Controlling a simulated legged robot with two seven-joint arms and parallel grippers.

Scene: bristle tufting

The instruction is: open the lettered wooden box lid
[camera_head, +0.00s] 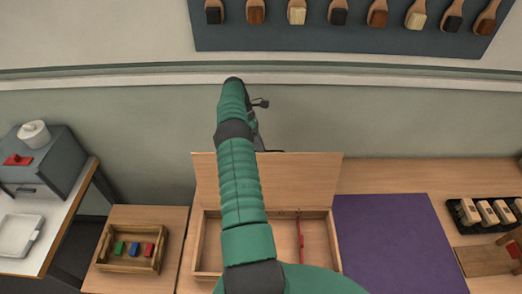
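The wooden box (322,268) stands on the workbench at the lower middle of the head view. Its lid (300,178) is raised at the back, so part of the inside shows. I see no letters on the face of the lid turned to me. One of my green arms rises from the bottom across the box and the lid, hiding their middle. I cannot tell whether it is my left or right arm. Small dark parts show beside the arm and at the lid's top edge. The fingers are hidden, so I cannot tell whether they touch the lid.
A thin red item (300,240) lies in the box. A purple mat (395,245) is to the right, then a black tray (462,221) of blocks. A small crate (132,265) with coloured blocks is left. Brushes hang on a dark wall panel (350,39).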

